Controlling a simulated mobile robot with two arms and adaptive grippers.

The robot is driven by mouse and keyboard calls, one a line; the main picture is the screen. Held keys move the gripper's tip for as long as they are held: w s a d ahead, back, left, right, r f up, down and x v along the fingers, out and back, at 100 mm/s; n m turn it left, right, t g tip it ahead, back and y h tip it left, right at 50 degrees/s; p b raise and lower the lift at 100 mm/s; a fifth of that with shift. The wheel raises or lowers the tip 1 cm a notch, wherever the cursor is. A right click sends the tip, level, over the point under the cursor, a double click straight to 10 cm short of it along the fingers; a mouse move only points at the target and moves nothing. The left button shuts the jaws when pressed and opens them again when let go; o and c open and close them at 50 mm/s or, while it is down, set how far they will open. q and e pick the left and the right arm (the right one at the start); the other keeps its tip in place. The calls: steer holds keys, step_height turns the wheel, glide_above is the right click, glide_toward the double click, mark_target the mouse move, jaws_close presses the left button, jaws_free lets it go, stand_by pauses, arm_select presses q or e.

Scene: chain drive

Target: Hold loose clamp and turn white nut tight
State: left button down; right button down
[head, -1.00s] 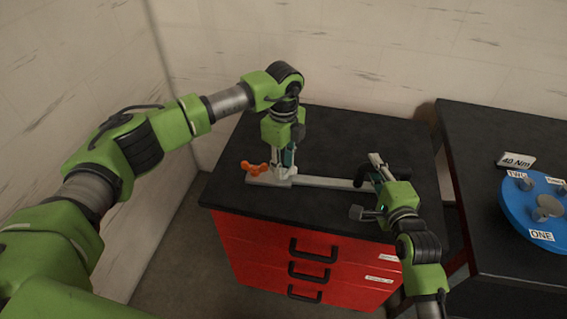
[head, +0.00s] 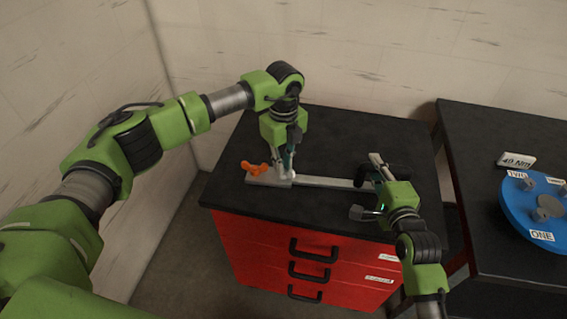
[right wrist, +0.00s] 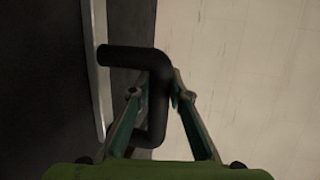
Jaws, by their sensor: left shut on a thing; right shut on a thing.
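A grey metal bar (head: 325,182) lies on the black top of the red cabinet. At its left end my left gripper (head: 288,168) points down, shut on the white nut (head: 290,176), which its fingers largely hide. An orange winged knob (head: 255,168) sits just left of it. At the bar's right end my right gripper (head: 376,187) is shut on the loose clamp's black bent handle (head: 385,170). In the right wrist view the handle (right wrist: 158,95) passes between the two fingers (right wrist: 155,100). The clamp's body is mostly hidden by the gripper.
The red cabinet (head: 260,245) has several drawers with black handles. A second black table (head: 485,135) on the right holds a blue disc (head: 520,220) and a "40 Nm" sign (head: 516,160). A wall stands close behind. The cabinet top behind the bar is clear.

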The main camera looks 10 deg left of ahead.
arm_select(q)
steer(key=m, duration=0.4)
steer(key=shift+r+m, duration=0.1)
steer(key=shift+m, duration=0.2)
arm_select(e)
steer(key=shift+f, duration=0.15)
arm_select(q)
steer(key=m, duration=0.3)
steer(key=shift+d+m, duration=0.1)
steer(key=shift+m, duration=0.3)
steer(key=m, duration=1.2)
steer(key=shift+m, duration=0.3)
steer(key=m, duration=0.3)
steer(key=shift+m, duration=0.3)
steer(key=m, duration=0.4)
arm_select(e)
steer(key=shift+f, duration=0.1)
arm_select(q)
steer(key=shift+m, duration=1.8)
